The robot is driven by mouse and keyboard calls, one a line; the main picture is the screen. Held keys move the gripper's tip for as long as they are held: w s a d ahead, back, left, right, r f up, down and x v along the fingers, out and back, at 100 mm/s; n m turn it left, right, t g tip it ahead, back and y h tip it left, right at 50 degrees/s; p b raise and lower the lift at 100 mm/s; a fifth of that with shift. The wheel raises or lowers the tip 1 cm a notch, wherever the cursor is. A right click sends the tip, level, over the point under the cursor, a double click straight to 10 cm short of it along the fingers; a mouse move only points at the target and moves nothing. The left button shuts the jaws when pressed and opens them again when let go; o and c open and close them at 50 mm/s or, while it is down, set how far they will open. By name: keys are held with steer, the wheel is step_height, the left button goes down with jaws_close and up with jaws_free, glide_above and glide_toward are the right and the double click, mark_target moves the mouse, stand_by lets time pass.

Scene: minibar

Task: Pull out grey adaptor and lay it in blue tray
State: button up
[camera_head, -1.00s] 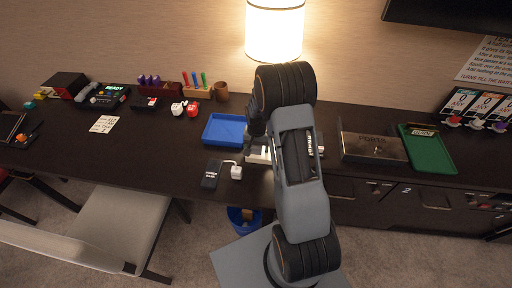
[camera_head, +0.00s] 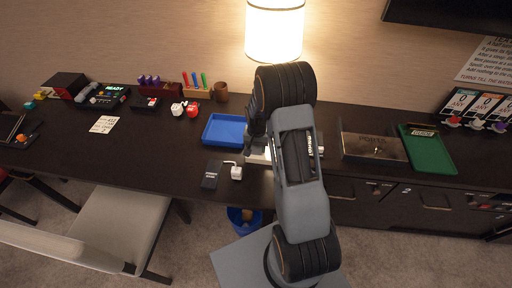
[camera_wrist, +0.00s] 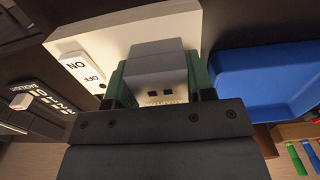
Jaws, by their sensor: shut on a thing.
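The grey adaptor (camera_wrist: 158,68) is a pale grey block with two small dark slots, seen close up in the wrist view. My gripper (camera_wrist: 160,85) is shut on it, with a green-padded finger on each side. The adaptor sits at a white power strip (camera_wrist: 205,22) with an ON/OFF switch; I cannot tell whether its pins are still in the socket. In the head view the arm hides the adaptor, and only part of the strip (camera_head: 257,158) shows. The blue tray (camera_head: 224,143) is empty, left of my arm; it also shows at right in the wrist view (camera_wrist: 262,78).
A black box (camera_head: 211,175) with a white plug (camera_head: 236,173) lies in front of the tray. A lamp (camera_head: 274,32) stands behind my arm. A metal box (camera_head: 373,147) and green tray (camera_head: 430,150) are to the right.

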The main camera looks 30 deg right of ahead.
steer(key=shift+r, duration=0.2)
steer(key=shift+r+p, duration=1.9)
steer(key=shift+r, duration=0.95)
